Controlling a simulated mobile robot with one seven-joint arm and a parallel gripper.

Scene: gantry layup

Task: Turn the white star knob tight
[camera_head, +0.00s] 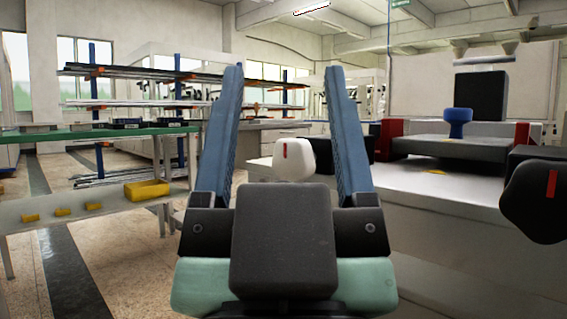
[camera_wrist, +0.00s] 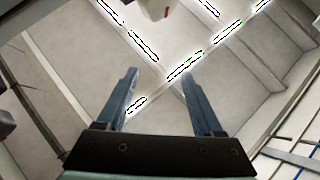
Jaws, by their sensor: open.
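The white star knob (camera_head: 294,160) with a red mark shows in the head view between my gripper's fingers, low down near the palm and partly hidden behind it. My gripper (camera_head: 284,70) is open, with its two blue fingers wide apart and pointing up in the picture. Nothing is held. In the wrist view my gripper (camera_wrist: 159,72) is also open and empty against the ceiling. A white piece with a red mark, seemingly the white star knob (camera_wrist: 154,8), is cut off at the top edge there, apart from the fingers.
A black knob (camera_head: 537,200) with a red mark juts out at the right. The floor at left is mostly clear.

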